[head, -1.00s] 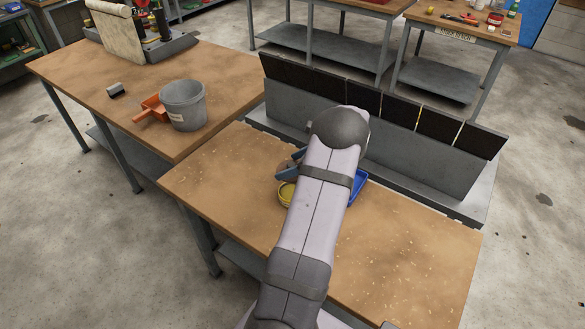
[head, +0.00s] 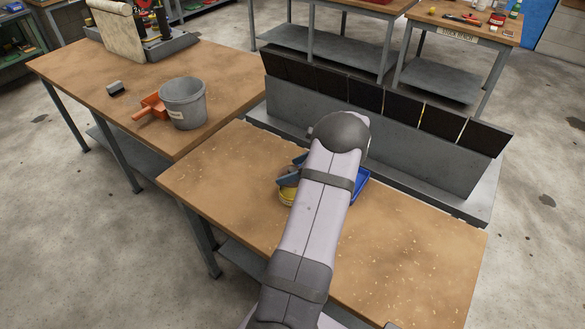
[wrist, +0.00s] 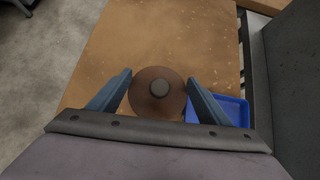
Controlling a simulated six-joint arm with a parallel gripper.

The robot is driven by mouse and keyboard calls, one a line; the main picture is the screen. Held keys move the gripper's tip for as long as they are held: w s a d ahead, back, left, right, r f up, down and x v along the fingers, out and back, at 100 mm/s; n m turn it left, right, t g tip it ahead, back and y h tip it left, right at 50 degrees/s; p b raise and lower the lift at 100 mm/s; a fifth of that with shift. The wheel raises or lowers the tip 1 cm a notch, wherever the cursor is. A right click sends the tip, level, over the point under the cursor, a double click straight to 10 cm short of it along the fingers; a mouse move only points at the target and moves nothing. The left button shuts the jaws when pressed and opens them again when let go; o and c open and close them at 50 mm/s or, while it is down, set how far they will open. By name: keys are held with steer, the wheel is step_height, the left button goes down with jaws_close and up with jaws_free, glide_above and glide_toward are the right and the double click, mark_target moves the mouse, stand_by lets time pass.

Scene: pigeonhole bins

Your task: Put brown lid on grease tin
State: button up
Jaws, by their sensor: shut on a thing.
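The brown lid (wrist: 143,104), round with a grey knob, is between the two blue fingers of my gripper (wrist: 158,92) in the wrist view. My gripper is shut on it. In the head view my gripper (head: 289,174) is mostly hidden behind my arm, with its blue finger close above the yellow grease tin (head: 287,197). The tin stands on the near bench and only its left part shows. In the wrist view the lid hides the tin, so I cannot tell whether they touch.
A blue tray (head: 358,188) lies right of my gripper on the wooden bench (head: 215,185). A grey pigeonhole unit (head: 415,145) with dark flaps stands along the bench's back. A grey bucket (head: 185,105) and orange scoop (head: 150,107) are on the left bench. The bench front is clear.

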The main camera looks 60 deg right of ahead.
steer(key=shift+f+b, duration=1.2)
steer(key=shift+f, duration=0.85)
steer(key=shift+f+b, duration=0.8)
steer(key=shift+f, duration=0.3)
steer(key=o, duration=1)
steer(key=shift+c, duration=0.2)
steer(key=o, duration=0.6)
steer(key=shift+c, duration=0.2)
steer(key=shift+r, duration=0.1)
steer(key=p+v, duration=0.4)
steer(key=v, duration=0.4)
steer(key=shift+p, duration=0.35)
